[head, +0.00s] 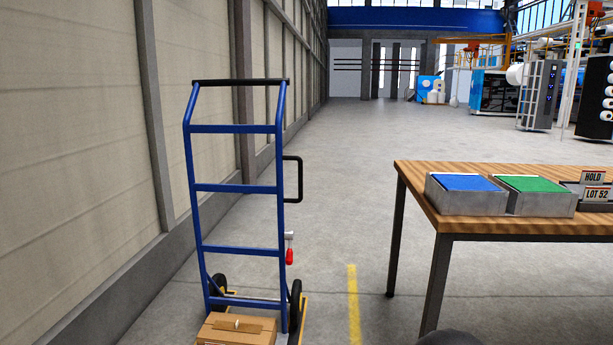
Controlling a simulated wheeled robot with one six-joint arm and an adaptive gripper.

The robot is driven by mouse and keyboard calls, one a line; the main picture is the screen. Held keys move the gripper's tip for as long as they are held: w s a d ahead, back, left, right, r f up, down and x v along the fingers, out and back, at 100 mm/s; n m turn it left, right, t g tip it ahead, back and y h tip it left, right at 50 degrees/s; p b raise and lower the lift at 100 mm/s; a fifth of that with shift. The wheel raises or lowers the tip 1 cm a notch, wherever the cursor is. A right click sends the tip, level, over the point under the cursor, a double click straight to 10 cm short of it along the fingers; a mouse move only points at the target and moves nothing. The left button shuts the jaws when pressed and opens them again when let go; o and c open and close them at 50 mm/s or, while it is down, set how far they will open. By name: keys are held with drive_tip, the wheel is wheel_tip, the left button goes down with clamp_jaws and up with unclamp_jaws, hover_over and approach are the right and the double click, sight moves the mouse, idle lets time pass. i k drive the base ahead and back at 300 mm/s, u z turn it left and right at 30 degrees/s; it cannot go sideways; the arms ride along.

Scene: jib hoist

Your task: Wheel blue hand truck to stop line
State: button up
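The blue hand truck (236,188) stands upright on the floor left of centre, close to the left wall. It has a black top bar, a black loop handle on its right side and a red-gripped lever (289,257) below that. Its black wheels touch the floor. A cardboard box (236,330) sits low at its front, cut off by the lower edge. A yellow floor line (353,305) runs to the right of the truck, apart from it; I cannot tell if it is the stop line.
A wooden-topped table (500,228) with dark legs stands at right, bearing a blue-topped block (466,195), a green-topped block (540,195) and HOLD and LOT 52 signs (596,184). Yellow edging (305,310) shows by the right wheel. Open floor lies beyond; machines stand far right.

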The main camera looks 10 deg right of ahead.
sight(216, 296)
drive_tip(key=z, duration=0.15)
drive_tip(key=i, duration=1.2)
drive_tip(key=u, duration=0.3)
